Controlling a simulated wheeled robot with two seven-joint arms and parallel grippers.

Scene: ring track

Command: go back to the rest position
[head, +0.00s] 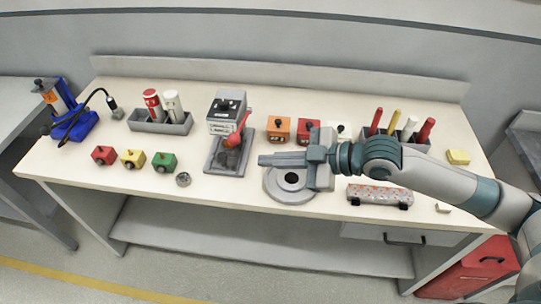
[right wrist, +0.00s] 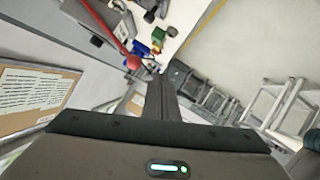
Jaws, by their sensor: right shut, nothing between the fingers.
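My right gripper (head: 264,160) reaches in from the right and points left over the bench. Its fingers are shut with nothing between them. It hangs above the round grey disc (head: 279,193), which has a dark centre hole and is partly covered by it. In the right wrist view the shut fingers (right wrist: 159,98) point away from the camera, with a red ball-ended lever (right wrist: 133,62) beside them. My left gripper is not in view.
The bench (head: 215,195) holds a grey press with a red handle (head: 232,140) just left of the gripper. A tool holder (head: 415,142) stands behind.

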